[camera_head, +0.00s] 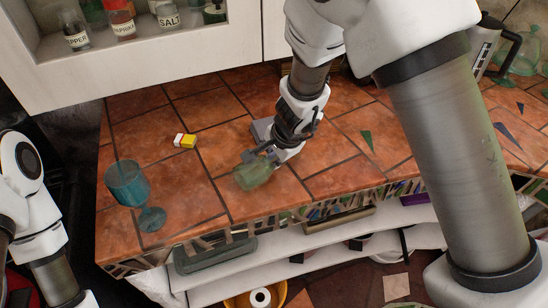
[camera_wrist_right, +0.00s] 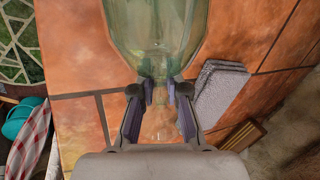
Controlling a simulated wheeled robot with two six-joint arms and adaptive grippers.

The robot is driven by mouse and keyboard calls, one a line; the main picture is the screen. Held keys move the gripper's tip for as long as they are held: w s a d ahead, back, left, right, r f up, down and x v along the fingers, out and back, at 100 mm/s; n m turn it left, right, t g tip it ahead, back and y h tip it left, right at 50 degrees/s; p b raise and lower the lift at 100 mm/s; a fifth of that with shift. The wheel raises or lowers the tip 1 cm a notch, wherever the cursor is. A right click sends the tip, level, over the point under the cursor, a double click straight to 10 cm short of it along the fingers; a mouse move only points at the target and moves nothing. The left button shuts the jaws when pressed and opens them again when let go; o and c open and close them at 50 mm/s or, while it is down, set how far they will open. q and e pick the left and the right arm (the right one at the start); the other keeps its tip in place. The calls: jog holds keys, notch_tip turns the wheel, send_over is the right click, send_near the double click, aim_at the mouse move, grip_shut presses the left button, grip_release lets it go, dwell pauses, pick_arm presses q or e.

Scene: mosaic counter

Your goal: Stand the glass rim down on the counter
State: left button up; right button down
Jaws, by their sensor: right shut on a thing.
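A pale green, clear glass (camera_head: 255,172) with a rounded bowl is held by my right gripper (camera_head: 264,153) near the counter's front edge. In the right wrist view the fingers (camera_wrist_right: 165,92) are shut around its narrow stem, and the glass bowl (camera_wrist_right: 158,30) extends away beyond them. The rim is outside that view. I cannot tell from these views whether the glass touches the tiled counter (camera_head: 225,105). My left arm shows at the left edge, but its gripper is out of view.
A blue goblet (camera_head: 128,182) stands upright at the counter's left end. A small yellow, red and white item (camera_head: 185,141) lies behind it. A grey block (camera_head: 262,128) is beside my right wrist. Open tiles lie between goblet and held glass. A cabinet (camera_head: 130,62) hangs above.

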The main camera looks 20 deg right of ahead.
jog(key=shift+f+b, duration=0.4)
jog(key=shift+b, duration=0.05)
jog(key=c, duration=1.1)
grip_release()
jog(key=shift+r, duration=0.1)
jog(key=shift+s+r+p, duration=0.15)
jog(key=shift+r+p, duration=0.4)
jog(key=shift+r, duration=0.15)
jog(key=p+v, duration=0.4)
jog(key=v, duration=0.4)
jog(key=shift+s+r, duration=0.2)
